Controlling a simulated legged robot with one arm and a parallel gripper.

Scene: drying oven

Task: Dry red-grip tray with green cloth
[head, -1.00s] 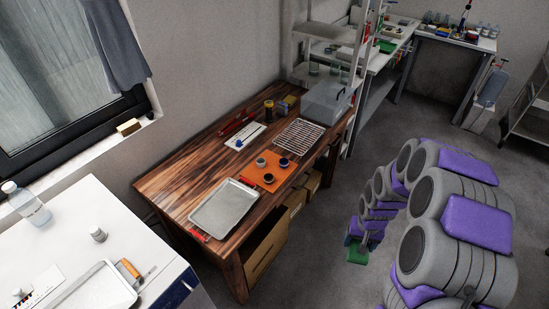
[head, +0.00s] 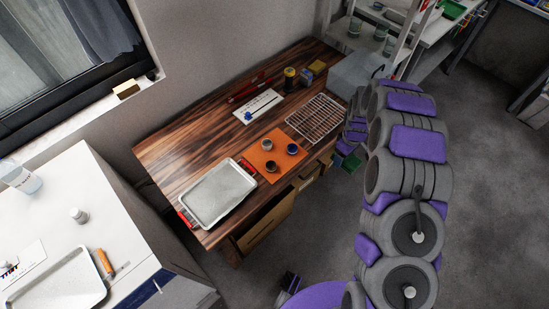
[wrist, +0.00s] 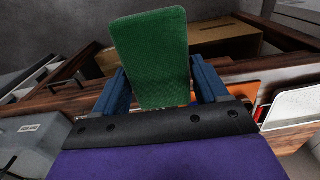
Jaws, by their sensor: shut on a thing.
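The red-grip tray (head: 219,193) is a silvery flat tray with a red grip at each end. It lies on the near left part of the wooden table. It also shows in part at the right of the wrist view (wrist: 296,108). My gripper (wrist: 160,88) has blue fingers shut on the green cloth (wrist: 150,52), a flat rectangular piece standing out from the jaws. In the head view the green cloth (head: 351,162) is a small patch by the table's right front edge, mostly hidden by my arm. The cloth is apart from the tray.
Cardboard boxes stand below. A white table (head: 70,190) with another tray is at the left.

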